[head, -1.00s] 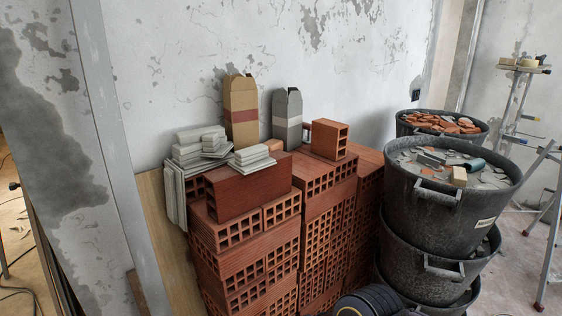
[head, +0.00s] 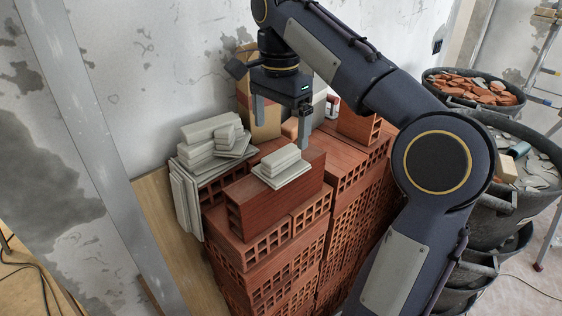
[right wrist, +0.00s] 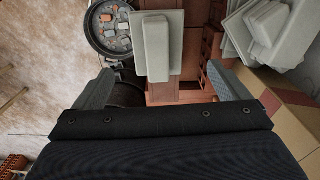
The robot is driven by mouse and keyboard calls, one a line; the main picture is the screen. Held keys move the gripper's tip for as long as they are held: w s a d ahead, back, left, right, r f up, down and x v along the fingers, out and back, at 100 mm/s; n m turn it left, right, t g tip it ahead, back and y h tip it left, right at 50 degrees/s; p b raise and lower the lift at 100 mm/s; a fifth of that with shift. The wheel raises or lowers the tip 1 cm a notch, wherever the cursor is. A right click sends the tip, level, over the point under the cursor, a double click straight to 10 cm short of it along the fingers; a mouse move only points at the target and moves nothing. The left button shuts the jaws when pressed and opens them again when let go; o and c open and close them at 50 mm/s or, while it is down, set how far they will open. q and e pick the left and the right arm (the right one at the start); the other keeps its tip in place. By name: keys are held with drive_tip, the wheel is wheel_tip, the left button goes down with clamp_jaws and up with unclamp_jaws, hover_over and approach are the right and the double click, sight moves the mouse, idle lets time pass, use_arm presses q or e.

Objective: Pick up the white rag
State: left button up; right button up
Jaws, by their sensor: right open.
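I cannot make out a thing that is clearly a white rag. The nearest pale thing is a small stack of off-white flat pieces (head: 281,165) on the top brick; it looks stiff, like tiles. It also shows in the right wrist view (right wrist: 158,45), ahead of and between my fingers. My right gripper (head: 281,118) points down with its fingers apart and nothing between them, above and behind that stack, in front of the tan paper bag (head: 268,122). My right gripper's fingers also show in the wrist view (right wrist: 162,88). My left gripper is not in view.
A larger pile of pale slabs (head: 208,140) stands left of the top brick (head: 275,198). Stacked hollow bricks (head: 270,265) fill the middle. Black rubble buckets (head: 505,210) stand at the right, partly behind my right arm. A wall closes off the back.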

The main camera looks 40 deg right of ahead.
sight(279, 155)
drive_tip(key=shift+s+f, duration=0.15)
drive_tip(key=shift+f, duration=0.2)
drive_tip(key=f, duration=0.5)
drive_tip(key=shift+s+a+f+b, duration=0.1)
drive_tip(key=shift+a+f+b, duration=0.15)
drive_tip(key=shift+a+b, duration=0.05)
drive_tip(key=shift+f, duration=0.65)
drive_tip(key=shift+c, duration=0.4)
drive_tip(key=c, duration=1)
